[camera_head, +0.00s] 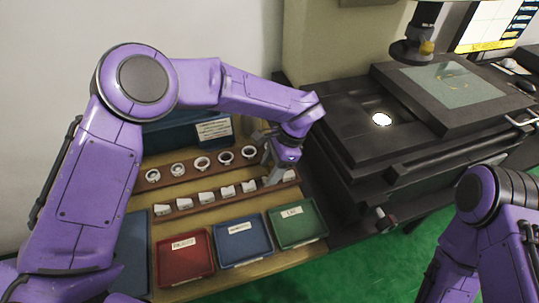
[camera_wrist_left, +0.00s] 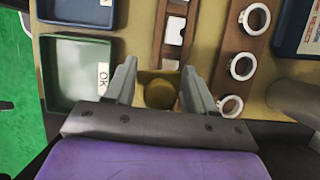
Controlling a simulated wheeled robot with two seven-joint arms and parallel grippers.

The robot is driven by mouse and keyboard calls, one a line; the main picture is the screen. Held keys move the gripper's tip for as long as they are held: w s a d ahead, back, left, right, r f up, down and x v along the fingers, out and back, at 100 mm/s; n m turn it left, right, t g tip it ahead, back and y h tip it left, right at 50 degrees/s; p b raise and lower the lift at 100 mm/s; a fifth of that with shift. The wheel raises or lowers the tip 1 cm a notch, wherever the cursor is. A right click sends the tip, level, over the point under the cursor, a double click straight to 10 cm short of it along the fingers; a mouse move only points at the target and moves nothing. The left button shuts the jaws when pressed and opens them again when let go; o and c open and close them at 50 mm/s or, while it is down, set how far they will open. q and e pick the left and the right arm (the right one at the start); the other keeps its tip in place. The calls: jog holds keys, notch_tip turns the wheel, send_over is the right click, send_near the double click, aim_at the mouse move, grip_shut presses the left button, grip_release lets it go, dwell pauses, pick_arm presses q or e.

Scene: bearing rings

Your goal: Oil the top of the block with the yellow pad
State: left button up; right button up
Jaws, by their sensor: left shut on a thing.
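My left gripper (camera_head: 268,178) is low over the right end of the front wooden rack (camera_head: 215,200). In the left wrist view its two grey fingers (camera_wrist_left: 160,88) are shut on a round, dull yellow-brown pad (camera_wrist_left: 160,94). The pad is too small and covered to make out in the head view. Small white blocks (camera_head: 227,191) stand in a row in the front rack. One white block (camera_wrist_left: 173,53) shows just beyond the fingers in the wrist view. I cannot tell whether the pad touches a block. My right gripper is out of view.
White rings (camera_head: 202,163) stand in the rear rack. Red (camera_head: 186,281), blue (camera_head: 245,262) and green (camera_head: 297,243) trays line the front edge. A blue bin (camera_head: 170,137) stands behind the racks. A dark machine (camera_head: 370,165) with a lit spot stands to the right.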

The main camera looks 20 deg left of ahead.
aim_at(271, 164)
pick_arm(q)
jog(key=shift+r+p, duration=0.85)
jog(key=shift+r, duration=1.1)
